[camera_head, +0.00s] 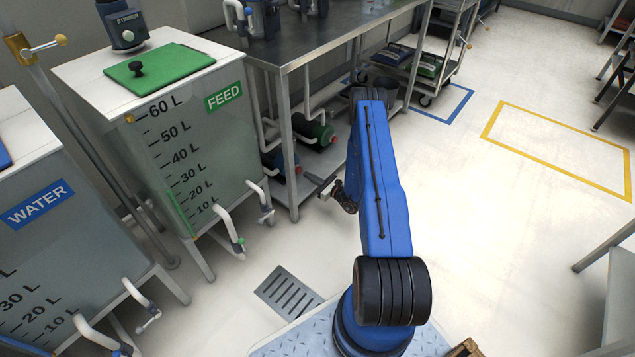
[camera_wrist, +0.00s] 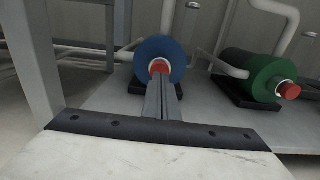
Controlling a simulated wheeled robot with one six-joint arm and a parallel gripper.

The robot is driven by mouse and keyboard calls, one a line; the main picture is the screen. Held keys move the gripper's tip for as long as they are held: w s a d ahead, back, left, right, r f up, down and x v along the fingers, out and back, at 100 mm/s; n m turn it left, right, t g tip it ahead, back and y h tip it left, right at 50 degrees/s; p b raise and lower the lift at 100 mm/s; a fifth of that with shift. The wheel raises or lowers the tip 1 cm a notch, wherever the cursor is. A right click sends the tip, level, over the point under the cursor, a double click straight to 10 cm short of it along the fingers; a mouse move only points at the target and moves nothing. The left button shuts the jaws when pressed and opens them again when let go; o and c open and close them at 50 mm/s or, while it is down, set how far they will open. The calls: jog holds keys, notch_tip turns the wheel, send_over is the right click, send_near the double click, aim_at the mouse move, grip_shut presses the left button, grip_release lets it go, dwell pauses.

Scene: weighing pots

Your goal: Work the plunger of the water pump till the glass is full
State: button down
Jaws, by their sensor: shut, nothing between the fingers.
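A blue cylindrical unit (camera_wrist: 176,52) with a red round end (camera_wrist: 159,65) lies on the bench's lower shelf straight ahead in the wrist view. I take it for the water pump and the red end for its plunger. It also shows, partly hidden, in the head view (camera_head: 291,168). My gripper (camera_head: 312,182) is shut and empty, level with the shelf; its fingers (camera_wrist: 161,80) point at the red end in the wrist view, and I cannot tell whether they touch it. No glass can be made out in either view.
A green unit (camera_wrist: 262,78) with a red end lies to the right on the same shelf. White pipes run around both units. A steel bench leg (camera_head: 288,150) stands close to my gripper. The FEED tank (camera_head: 190,140) and WATER tank (camera_head: 60,255) stand left.

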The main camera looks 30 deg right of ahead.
aim_at(300, 171)
jog(key=shift+x, duration=1.35)
jog(key=shift+x, duration=0.75)
jog(key=shift+w+a, duration=0.1)
jog(key=shift+w, duration=0.15)
jog(key=shift+s, duration=0.2)
jog(key=v, duration=1.4)
